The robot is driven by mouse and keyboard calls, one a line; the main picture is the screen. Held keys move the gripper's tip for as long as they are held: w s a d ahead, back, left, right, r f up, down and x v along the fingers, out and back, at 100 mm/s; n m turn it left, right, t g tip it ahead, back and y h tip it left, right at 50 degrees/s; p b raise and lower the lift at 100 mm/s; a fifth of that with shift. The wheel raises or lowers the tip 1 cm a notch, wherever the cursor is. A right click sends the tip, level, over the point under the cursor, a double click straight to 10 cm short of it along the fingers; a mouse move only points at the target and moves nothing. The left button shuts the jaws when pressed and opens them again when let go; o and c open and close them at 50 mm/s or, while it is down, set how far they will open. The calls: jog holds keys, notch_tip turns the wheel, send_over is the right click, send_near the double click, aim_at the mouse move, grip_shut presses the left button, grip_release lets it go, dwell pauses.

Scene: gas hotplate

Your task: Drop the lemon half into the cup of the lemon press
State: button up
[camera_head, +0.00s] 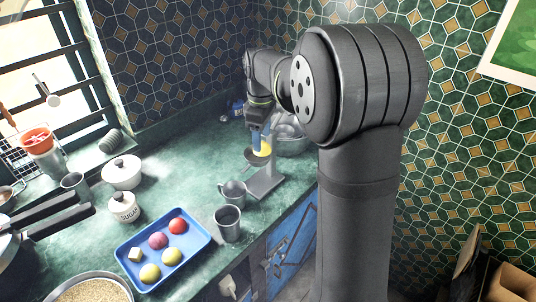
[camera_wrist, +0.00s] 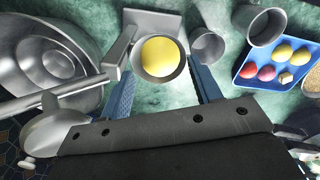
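The lemon half (camera_wrist: 160,55) is a yellow dome. In the wrist view it lies inside the rim of the round grey cup (camera_wrist: 160,79) of the lemon press (camera_wrist: 121,50). In the head view the lemon half (camera_head: 265,148) shows at the cup (camera_head: 250,158), partly behind a blue finger, above the press's grey base (camera_head: 266,184). My gripper (camera_wrist: 160,66) has its blue fingers spread on either side of the lemon half, with gaps between. It also shows in the head view (camera_head: 258,138), over the press. The lemon's underside is hidden.
A blue tray (camera_head: 201,252) holds several round fruits and a pale cube. Two grey cups (camera_head: 228,226) (camera_head: 232,192) stand near the press. Metal bowls (camera_head: 293,146) sit beside it at the right. A white pot (camera_head: 122,174) and sugar jar (camera_head: 124,209) stand left.

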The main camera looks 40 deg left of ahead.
jog(key=shift+o, duration=1.1)
notch_tip(320, 180, up, 18)
jog(key=shift+f, duration=0.25)
notch_tip(320, 180, down, 17)
jog(key=shift+f, duration=0.15)
jog(key=shift+r, duration=0.85)
